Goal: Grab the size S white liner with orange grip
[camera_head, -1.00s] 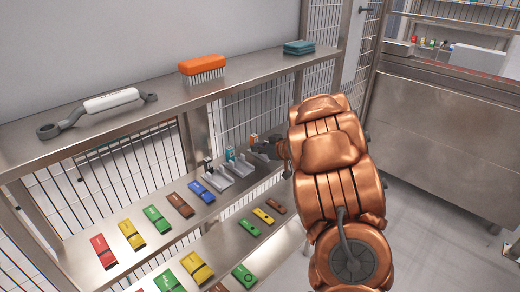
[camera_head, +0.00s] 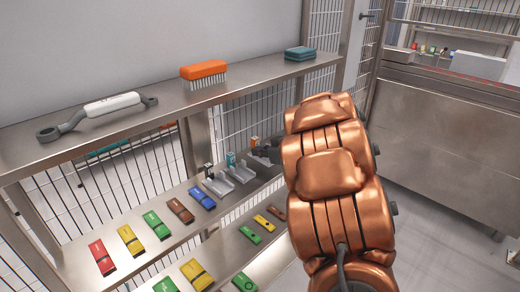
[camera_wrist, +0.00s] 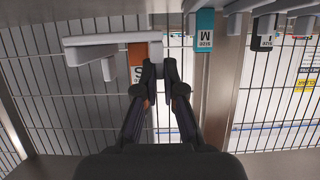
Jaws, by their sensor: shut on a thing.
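The size S liner (camera_wrist: 92,46) is a pale piece with an orange grip marked S (camera_wrist: 138,54), at upper left of centre in the wrist view. Its orange grip also shows in the head view (camera_head: 254,142), at the right end of a row of liners. Part of the S mark is hidden by a finger. In the head view my copper arm hides most of the gripper.
A liner with a teal M grip (camera_wrist: 204,32) and one with a black grip (camera_wrist: 263,40) stand beside it. Coloured blocks (camera_head: 202,198) lie on the lower shelves. An upper shelf (camera_head: 165,108) holds an orange brush (camera_head: 205,72). Wire mesh stands behind.

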